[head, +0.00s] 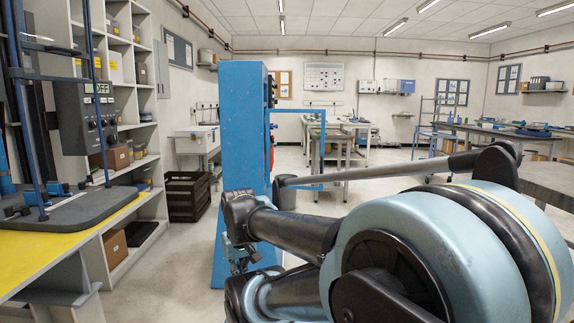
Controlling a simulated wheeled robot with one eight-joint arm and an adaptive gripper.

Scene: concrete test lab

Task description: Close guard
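A tall blue machine housing (240,160) stands on the floor at mid-picture, seen mostly from its side. A thin blue frame (323,150), which looks like the guard, sticks out to the right from its front edge. The frame stands away from the housing, so the guard appears open. Its lower part is partly hidden behind my arm. My gripper (240,258) seems to be at the left end of my arm, low in front of the housing. Its fingers are small and partly hidden by my arm links, and no contact with the guard shows.
A yellow-topped bench (75,240) with a dark test stand (85,115) and shelving (120,60) fill the left side. A dark crate (187,196) stands on the floor behind. Worktables (345,155) stand beyond the guard. Bare floor shows left of the housing.

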